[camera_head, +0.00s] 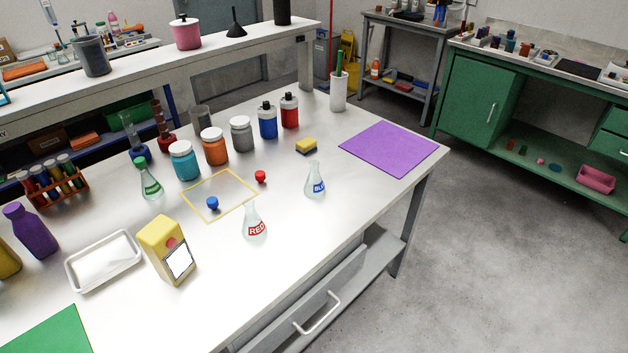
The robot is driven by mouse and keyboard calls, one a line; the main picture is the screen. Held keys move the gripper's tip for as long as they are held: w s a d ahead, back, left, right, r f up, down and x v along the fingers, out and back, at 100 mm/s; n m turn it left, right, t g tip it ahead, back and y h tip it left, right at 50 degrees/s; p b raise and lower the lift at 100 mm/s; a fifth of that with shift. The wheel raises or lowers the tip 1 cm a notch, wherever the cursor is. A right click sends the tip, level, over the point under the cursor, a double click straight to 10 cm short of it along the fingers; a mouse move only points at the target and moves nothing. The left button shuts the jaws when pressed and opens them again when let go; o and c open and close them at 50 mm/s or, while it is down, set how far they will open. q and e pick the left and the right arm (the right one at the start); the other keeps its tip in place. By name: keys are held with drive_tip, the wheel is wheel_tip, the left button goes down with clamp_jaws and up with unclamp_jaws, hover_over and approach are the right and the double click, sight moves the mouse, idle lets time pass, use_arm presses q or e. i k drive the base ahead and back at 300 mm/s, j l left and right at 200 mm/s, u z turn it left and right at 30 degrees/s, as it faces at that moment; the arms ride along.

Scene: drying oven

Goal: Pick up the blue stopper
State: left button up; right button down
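The blue stopper (212,203) is small and rounded. It stands on the white table (330,240) inside a thin yellow square outline (219,172), near its lower left part. A red stopper (260,176) stands at the right side of the outline. A clear flask labelled BLUE (315,182) stands to the right, with its neck open. A clear flask labelled RED (254,224) stands in front of the outline. A flask with a green label and green stopper (148,181) stands to the left. Neither of my grippers is in view.
A yellow box (166,250) and white tray (71,277) stand at left front. A yellow sponge (306,146) and purple mat (390,148) lie to the right. The table's front right is clear.

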sight(213, 203)
drive_tip(key=i+l+u, duration=0.1)
drive_tip(key=l, duration=0.25)
drive_tip(key=i+l+u, duration=0.1)
drive_tip(key=l, duration=0.25)
drive_tip(key=i+l+u, duration=0.15)
drive_tip(key=l, duration=0.2)
drive_tip(key=i+l+u, duration=0.1)
drive_tip(key=l, duration=0.3)
